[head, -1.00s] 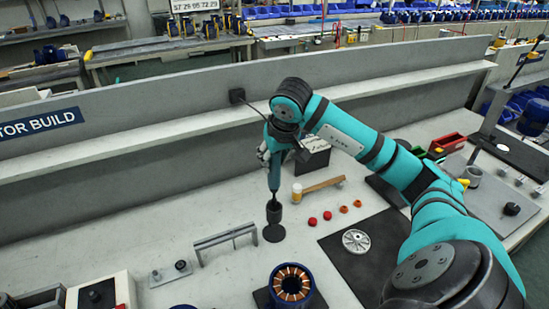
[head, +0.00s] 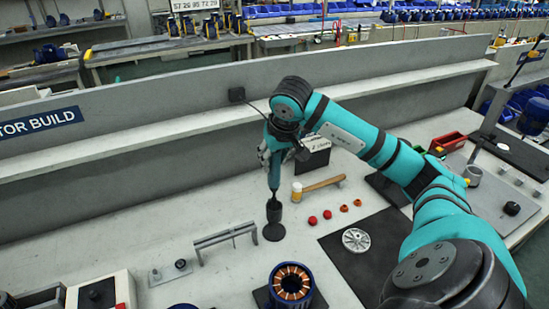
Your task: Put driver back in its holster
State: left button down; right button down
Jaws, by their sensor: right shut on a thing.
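My right gripper (head: 264,153) is shut on the driver, at the end of the teal arm. The driver (head: 273,177) has a teal body and hangs upright, nose down. Its lower end meets a dark cup (head: 273,212), which looks like the holster, above a round dark base (head: 273,233). The driver is in line with the cup; how deep its nose sits inside cannot be told. The wrist partly hides the fingers and the driver's top. My left gripper is not in view.
A mallet (head: 318,188) and red caps (head: 312,220) lie right of the driver. A grey bracket (head: 224,237) stands front left, and a blue stator (head: 291,285) in front. A long shelf (head: 130,147) runs behind.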

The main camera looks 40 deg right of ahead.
aim_at(275, 179)
jog(key=shift+f+b, duration=0.65)
jog(key=shift+f, duration=0.05)
dwell(1.0)
jog(key=shift+f+b, duration=4.75)
jog(key=shift+f, duration=1.1)
jog(key=c, duration=0.6)
grip_release()
notch_tip(275, 179, up, 6)
jog(key=p, duration=0.4)
jog(key=shift+p, duration=0.4)
jog(key=shift+s, duration=0.1)
